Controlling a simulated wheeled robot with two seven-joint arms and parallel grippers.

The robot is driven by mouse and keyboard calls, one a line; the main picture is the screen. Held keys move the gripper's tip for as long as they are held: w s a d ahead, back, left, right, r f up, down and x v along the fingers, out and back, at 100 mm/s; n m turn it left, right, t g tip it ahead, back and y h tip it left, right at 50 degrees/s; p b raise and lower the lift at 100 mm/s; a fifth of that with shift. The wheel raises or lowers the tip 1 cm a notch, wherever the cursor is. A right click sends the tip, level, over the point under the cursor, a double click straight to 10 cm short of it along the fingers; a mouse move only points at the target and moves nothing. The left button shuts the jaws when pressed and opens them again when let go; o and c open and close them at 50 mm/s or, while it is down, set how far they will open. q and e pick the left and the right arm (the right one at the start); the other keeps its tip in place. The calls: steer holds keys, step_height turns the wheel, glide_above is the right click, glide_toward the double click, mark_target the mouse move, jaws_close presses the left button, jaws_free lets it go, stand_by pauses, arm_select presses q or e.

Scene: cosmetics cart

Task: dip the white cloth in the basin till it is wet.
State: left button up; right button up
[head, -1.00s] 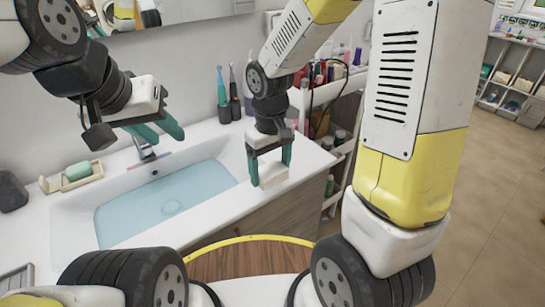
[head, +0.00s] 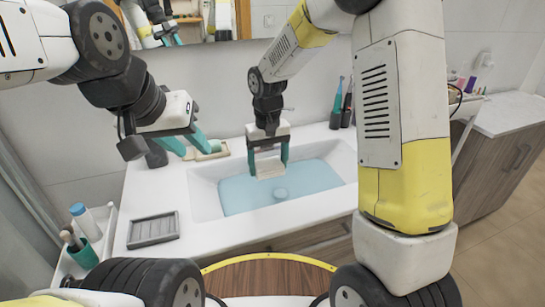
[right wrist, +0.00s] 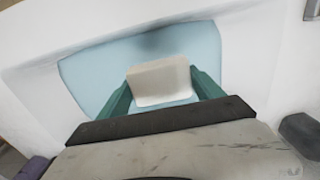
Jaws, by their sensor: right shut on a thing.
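The white cloth (head: 269,168) is a small off-white folded block. My right gripper (head: 268,163) is shut on it and holds it over the basin (head: 205,200). The basin is white and sunk in the counter, with pale blue water (head: 305,178) in it. In the right wrist view the cloth (right wrist: 160,82) sits between the teal fingers, with the water (right wrist: 90,75) behind it. I cannot tell whether the cloth touches the water. My left gripper (head: 188,145) is open and empty, left of the basin above the counter's back edge.
A soap dish (head: 207,151) stands at the counter's back, behind the left gripper. A grey ribbed tray (head: 153,230) lies on the counter at left. A caddy with bottles and a teal cup (head: 83,255) stands further left. Electric toothbrushes (head: 340,108) stand behind the basin at right.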

steer(key=shift+w+a+f, duration=0.2)
steer(key=shift+a, duration=0.45)
steer(key=shift+f, duration=7.45)
steer(key=shift+r, duration=7.05)
